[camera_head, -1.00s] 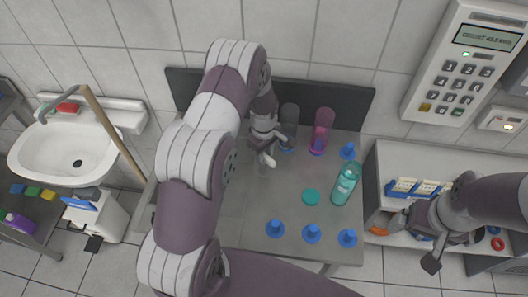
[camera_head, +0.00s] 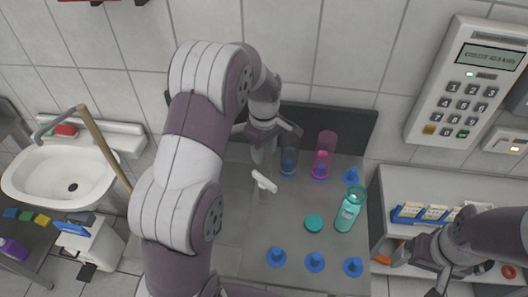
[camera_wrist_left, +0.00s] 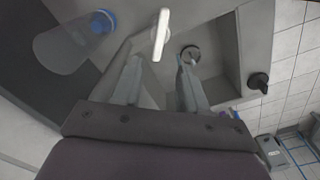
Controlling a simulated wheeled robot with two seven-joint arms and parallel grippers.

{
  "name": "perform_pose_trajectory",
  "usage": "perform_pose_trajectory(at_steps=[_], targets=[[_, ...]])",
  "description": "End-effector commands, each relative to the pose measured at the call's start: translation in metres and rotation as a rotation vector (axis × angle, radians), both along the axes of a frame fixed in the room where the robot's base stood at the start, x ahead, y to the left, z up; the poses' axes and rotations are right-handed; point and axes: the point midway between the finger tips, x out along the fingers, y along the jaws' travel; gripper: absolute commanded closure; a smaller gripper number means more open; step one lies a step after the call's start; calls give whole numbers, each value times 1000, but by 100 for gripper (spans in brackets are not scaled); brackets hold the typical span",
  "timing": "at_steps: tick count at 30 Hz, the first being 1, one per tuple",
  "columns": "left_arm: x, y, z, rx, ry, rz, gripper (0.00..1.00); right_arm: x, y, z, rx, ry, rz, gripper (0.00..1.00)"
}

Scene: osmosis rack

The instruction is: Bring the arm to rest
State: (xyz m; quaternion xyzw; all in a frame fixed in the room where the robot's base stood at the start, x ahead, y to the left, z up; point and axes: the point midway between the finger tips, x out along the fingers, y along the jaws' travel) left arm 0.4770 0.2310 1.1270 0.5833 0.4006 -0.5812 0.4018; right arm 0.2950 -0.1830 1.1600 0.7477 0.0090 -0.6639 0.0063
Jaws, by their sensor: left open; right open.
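My left gripper (camera_head: 265,150) is open over the back of the grey steel counter (camera_head: 237,225), with nothing between its jaws. A white lever (camera_head: 264,181) stands just in front of it. In the left wrist view, my left gripper (camera_wrist_left: 160,68) has its two fingers apart, and the white lever (camera_wrist_left: 160,35) lies just beyond the tips. My left arm hides the left part of the counter. My right gripper (camera_head: 417,272) is open and empty at the lower right, by the white shelf unit (camera_head: 425,183).
A clear cup (camera_head: 289,156) and a pink cup (camera_head: 321,163) stand right of my left gripper. A sink (camera_head: 60,175) is at left.

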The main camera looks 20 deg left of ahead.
Motion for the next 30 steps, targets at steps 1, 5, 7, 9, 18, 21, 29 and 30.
perform_pose_trajectory(at_steps=[1, 5, 7, 9, 18, 21, 29, 30], targets=[[0, 0, 3, 0, -2, 0, 57, 0, 0, -2, 0, 0, 0, 7], [0, 0, 6, 0, 0, 0, 57, 0, 0, -1, 0, 0, 0, 7], [0, 0, 6, 0, 0, 0, 57, 0, 0, -1, 0, 0, 0, 7], [0, 0, 6, 0, 0, 0, 57, 0, 0, -1, 0, 0, 0, 7], [1, 0, 6, 0, -2, -36, 57, 0, 0, -1, 0, 0, 0, 7], [-2, 0, -2, 4, -16, -218, 57, 0, 0, -1, 0, 0, 0, 7], [-119, -29, -23, 27, -41, -1032, 57, 0, 0, -31, 0, 0, 0, 7], [-138, -33, -25, 35, -50, -1111, 57, 0, 0, -36, 0, 0, 0, 7]])
